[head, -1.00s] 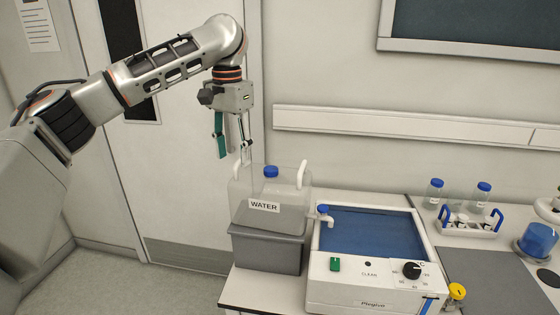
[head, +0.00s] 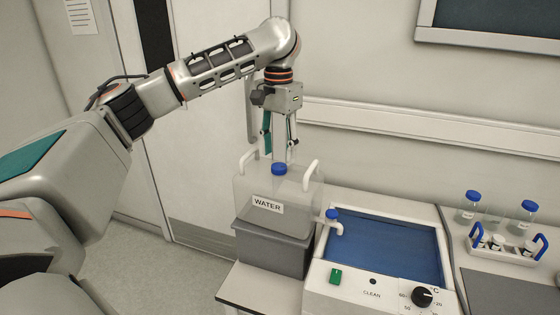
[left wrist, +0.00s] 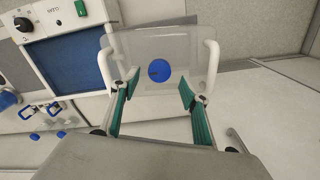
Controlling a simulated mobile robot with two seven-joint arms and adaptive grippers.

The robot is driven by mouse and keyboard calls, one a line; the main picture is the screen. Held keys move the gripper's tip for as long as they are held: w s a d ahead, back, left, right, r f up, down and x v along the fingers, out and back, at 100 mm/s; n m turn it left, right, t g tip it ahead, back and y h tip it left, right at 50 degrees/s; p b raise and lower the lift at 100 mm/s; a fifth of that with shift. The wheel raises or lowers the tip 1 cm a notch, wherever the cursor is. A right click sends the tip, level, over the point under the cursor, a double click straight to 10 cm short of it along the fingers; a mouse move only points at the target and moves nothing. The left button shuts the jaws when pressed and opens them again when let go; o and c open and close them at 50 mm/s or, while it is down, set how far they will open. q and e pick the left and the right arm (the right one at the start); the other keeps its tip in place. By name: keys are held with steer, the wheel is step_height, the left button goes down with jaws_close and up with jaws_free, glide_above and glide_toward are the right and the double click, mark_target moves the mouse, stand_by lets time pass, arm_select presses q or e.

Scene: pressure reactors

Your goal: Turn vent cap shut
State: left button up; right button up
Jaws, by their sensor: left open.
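The clear carboy labelled WATER (head: 240,190) stands upright with a round blue cap (head: 279,169) on its top between two white handles. My left gripper (head: 280,147) points down just above this cap, open and empty, with its green-padded fingers apart. In the left wrist view the blue cap (left wrist: 159,70) shows roughly in line with the gap between the fingertips (left wrist: 160,84). I cannot tell how far above the cap the tips are, but no contact shows. A smaller blue cap (head: 332,214) tops the white spout at the carboy's right. My right gripper is not in view.
The carboy stands on a grey box (head: 268,248). A white bath with a blue lid (head: 385,245) is to its right, with a dial (head: 422,296) and green switch (head: 336,276). Blue-capped bottles (head: 470,207) and a rack (head: 508,252) stand farther right. A wall is close behind.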

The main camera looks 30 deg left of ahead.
mark_target(279, 166)
arm_select(q)
steer(key=shift+f, duration=1.85)
steer(key=c, duration=1.1)
